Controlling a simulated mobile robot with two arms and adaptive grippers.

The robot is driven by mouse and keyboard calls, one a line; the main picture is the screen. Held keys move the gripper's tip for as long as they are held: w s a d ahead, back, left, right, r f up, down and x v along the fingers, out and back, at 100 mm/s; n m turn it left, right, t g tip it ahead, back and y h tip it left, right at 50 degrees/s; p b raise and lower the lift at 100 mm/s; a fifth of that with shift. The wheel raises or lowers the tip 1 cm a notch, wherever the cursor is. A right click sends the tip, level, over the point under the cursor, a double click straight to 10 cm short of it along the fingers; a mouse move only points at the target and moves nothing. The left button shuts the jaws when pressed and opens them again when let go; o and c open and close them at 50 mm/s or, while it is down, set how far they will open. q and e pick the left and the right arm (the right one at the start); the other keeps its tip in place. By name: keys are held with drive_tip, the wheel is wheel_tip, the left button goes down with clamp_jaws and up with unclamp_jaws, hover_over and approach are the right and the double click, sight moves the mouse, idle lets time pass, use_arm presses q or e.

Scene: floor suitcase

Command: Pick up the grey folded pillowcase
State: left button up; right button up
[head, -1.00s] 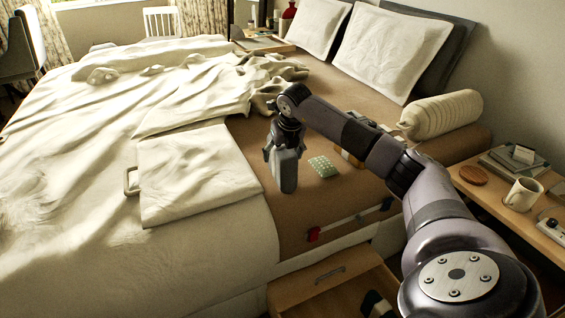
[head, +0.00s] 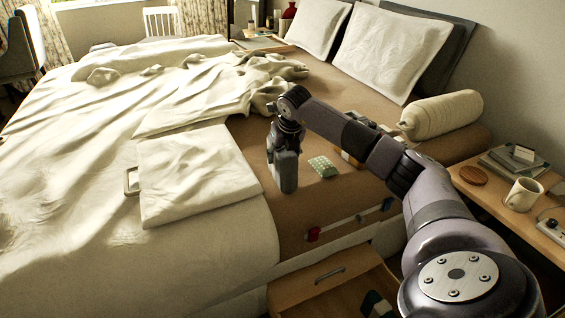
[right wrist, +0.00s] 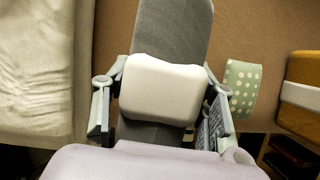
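The grey folded pillowcase (head: 285,176) is a narrow grey bundle at the near right edge of the bed, below my right gripper (head: 285,150). In the right wrist view the dark grey pillowcase (right wrist: 172,28) runs lengthwise between the fingers of my right gripper (right wrist: 158,112). A pale block crosses its middle. One finger is on each side, close to the pillowcase. A narrow gap seems to show at the right finger, so I cannot tell whether both fingers touch it. My left gripper is out of view.
A green dotted item (head: 323,167) lies just right of the pillowcase. A folded cream cloth (head: 195,180) is to the left, a rolled cushion (head: 440,114) to the right. An open drawer (head: 330,295) stands below the bed edge. A side table (head: 500,205) holds a mug (head: 524,193).

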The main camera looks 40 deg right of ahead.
drive_tip(key=c, duration=1)
drive_tip(key=shift+r, duration=0.1)
